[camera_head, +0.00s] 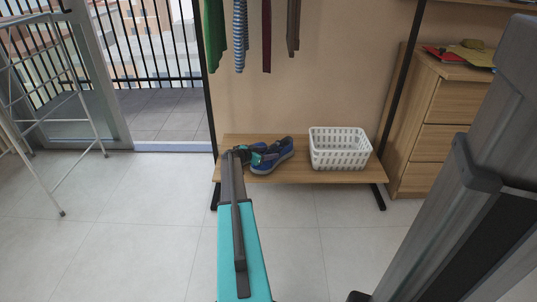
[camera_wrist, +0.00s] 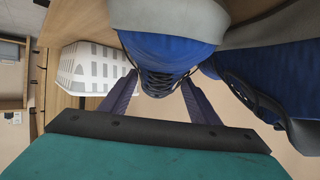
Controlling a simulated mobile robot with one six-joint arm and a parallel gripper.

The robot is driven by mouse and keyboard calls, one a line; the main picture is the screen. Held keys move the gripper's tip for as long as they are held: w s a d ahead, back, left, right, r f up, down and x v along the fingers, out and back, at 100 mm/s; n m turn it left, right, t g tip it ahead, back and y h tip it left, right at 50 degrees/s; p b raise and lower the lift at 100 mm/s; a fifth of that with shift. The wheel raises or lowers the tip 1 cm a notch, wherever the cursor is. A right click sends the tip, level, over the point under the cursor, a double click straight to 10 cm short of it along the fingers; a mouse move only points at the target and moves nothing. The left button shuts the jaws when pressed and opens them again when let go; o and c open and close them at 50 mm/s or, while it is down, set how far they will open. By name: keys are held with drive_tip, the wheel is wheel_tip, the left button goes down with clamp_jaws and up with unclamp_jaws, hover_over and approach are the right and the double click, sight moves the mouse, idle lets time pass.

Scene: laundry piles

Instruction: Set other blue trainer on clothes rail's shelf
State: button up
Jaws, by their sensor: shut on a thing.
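A blue trainer (camera_wrist: 165,52) with dark laces and a grey collar is between my gripper's two fingers (camera_wrist: 160,92) in the wrist view. My gripper is shut on it. A second blue trainer (camera_wrist: 262,75) lies close beside it on the right in that view. In the head view the blue trainers (camera_head: 277,157) show at the left part of the clothes rail's wooden shelf (camera_head: 310,177). My gripper (camera_head: 250,149) is at the shelf and partly hides them. I cannot tell whether the held trainer bears on the shelf.
A white basket (camera_head: 338,149) stands on the shelf right of the trainers and also shows in the wrist view (camera_wrist: 88,70). Clothes (camera_head: 240,35) hang above. A wooden drawer unit (camera_head: 450,105) stands at right, a white drying rack (camera_head: 45,110) at left. The tiled floor is clear in front.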

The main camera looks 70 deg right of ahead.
drive_tip(key=o, duration=1.3)
drive_tip(key=shift+f, duration=0.1)
drive_tip(key=p+v, duration=0.3)
drive_tip(key=v, duration=0.9)
drive_tip(key=shift+s, duration=0.1)
drive_tip(key=shift+a, duration=0.1)
